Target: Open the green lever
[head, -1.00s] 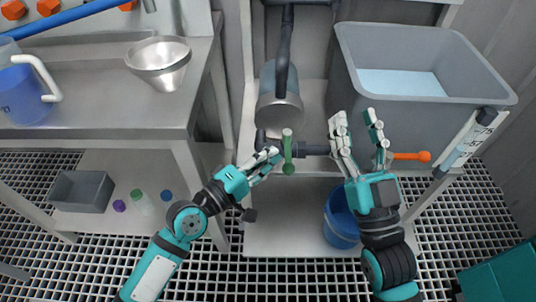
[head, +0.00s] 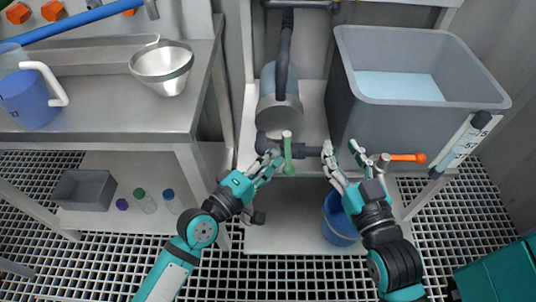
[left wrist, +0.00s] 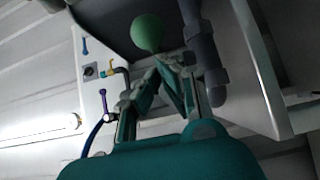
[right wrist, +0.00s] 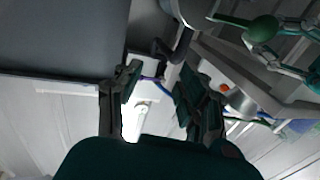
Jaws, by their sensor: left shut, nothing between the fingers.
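The green lever (head: 287,153) hangs roughly vertical, round knob down, on the dark pipe below the grey cylinder. My left gripper (head: 274,158) is shut and empty, with its fingertips close to the left side of the lever; I cannot tell if they touch. In the left wrist view the green knob (left wrist: 148,33) is just beyond the fingertips (left wrist: 168,65). My right gripper (head: 342,153) is open and empty, to the right of the lever. The right wrist view shows its spread fingers (right wrist: 158,85), with the green lever (right wrist: 236,21) at upper right.
An orange-handled valve (head: 407,157) is just right of my right gripper. A large grey tank (head: 420,125) stands behind it, and a blue bucket (head: 338,225) is below. A steel table (head: 110,120) with a funnel (head: 162,66) and a blue jug (head: 30,100) is at left.

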